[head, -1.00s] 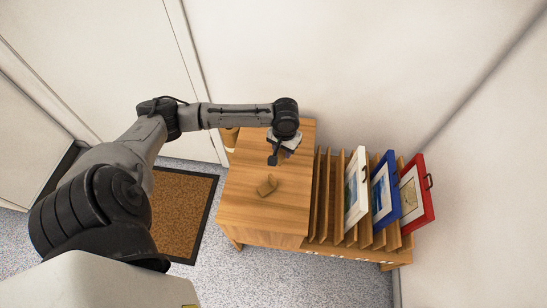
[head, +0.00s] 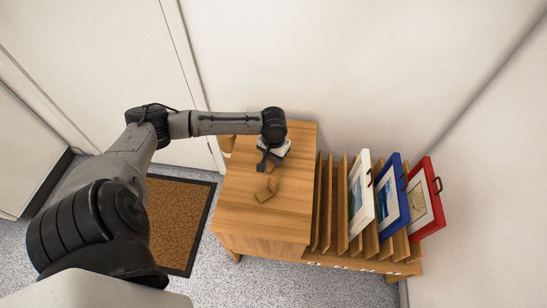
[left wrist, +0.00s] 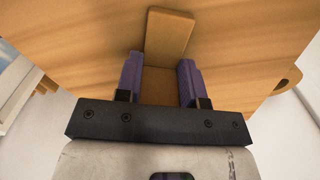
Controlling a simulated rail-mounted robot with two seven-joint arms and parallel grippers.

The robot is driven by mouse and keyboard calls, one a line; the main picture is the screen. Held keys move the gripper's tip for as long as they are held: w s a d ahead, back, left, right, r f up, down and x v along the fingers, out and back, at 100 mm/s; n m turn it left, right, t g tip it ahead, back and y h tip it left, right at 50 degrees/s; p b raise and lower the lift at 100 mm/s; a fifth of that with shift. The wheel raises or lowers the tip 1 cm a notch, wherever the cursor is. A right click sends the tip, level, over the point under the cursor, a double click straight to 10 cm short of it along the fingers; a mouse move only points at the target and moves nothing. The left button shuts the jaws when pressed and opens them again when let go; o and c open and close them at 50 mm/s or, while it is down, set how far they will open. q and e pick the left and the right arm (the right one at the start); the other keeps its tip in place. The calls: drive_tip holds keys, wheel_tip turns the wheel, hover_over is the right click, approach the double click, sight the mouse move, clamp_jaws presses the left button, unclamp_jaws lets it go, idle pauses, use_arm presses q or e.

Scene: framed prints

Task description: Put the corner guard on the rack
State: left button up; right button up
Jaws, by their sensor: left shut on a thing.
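The corner guard (head: 265,191) is a small tan, bent piece at the middle of the wooden tabletop (head: 240,215). In the left wrist view one flat face of the corner guard (left wrist: 170,32) sticks out beyond the fingers and another part lies between them. My left gripper (head: 267,172) points down over it, its purple fingers (left wrist: 159,80) shut on the guard. I cannot tell whether the guard still touches the tabletop. The slotted wooden rack (head: 327,205) stands to the right of the tabletop. My right gripper is not in view.
A white framed print (head: 361,195), a blue one (head: 391,195) and a red one (head: 425,198) stand in the rack's right-hand slots. The left slots look empty. A wall is behind. A brown mat (head: 178,220) lies on the floor at left.

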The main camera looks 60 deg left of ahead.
use_arm(q)
drive_tip(key=shift+r, duration=0.1)
drive_tip(key=shift+w, duration=0.1)
drive_tip(key=o, duration=0.9)
wheel_tip(320, 180, up, 11)
drive_tip(key=p, duration=0.6)
drive_tip(key=shift+f, duration=0.2)
drive_tip(key=shift+r, duration=0.7)
